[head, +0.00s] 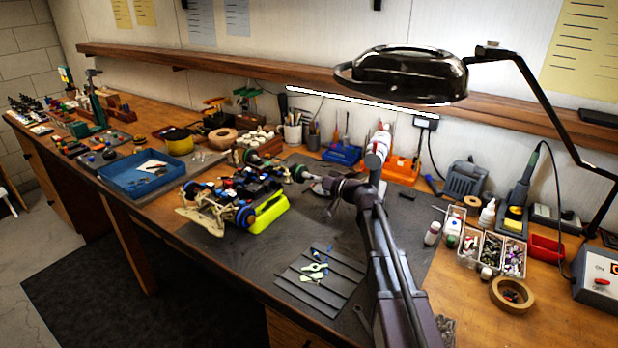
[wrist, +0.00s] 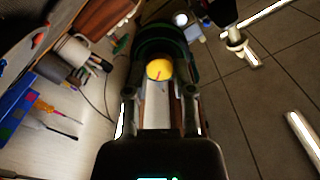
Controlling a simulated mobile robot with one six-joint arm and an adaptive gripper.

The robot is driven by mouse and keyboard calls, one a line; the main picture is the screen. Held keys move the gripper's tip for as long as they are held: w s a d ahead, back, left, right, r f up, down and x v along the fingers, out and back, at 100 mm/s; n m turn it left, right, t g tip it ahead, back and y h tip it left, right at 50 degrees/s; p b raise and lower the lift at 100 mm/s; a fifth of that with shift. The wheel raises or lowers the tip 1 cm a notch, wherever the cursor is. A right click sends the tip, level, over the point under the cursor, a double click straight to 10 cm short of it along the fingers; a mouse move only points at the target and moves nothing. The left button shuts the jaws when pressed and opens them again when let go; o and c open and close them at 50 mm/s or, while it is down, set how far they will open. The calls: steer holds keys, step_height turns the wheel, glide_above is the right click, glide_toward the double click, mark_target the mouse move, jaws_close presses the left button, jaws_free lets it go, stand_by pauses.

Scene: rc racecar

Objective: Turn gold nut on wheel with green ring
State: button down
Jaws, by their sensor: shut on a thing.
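The RC racecar (head: 235,195) sits on the dark mat, with a yellow side piece (head: 267,213) facing front. A wheel with a green ring (head: 299,173) is at its right end, close to my gripper (head: 318,182). In the wrist view, the gold nut (wrist: 158,70) shows as a round yellow face with a thin red mark. The dark, green-edged wheel (wrist: 162,42) is behind it. My gripper (wrist: 159,82) has a finger on each side of the nut and is shut on it. The exact finger contact is dim.
A ribbed grey tray (head: 318,280) with small green parts lies in front of the car. A blue bin (head: 150,172) stands left. Parts boxes (head: 480,250) and a lamp (head: 405,75) are at right.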

steer(key=shift+c, duration=2.2)
jaws_free()
steer(key=shift+d, duration=0.1)
steer(key=v, duration=1.1)
steer(key=shift+s+d, duration=0.25)
steer(key=shift+d, duration=0.05)
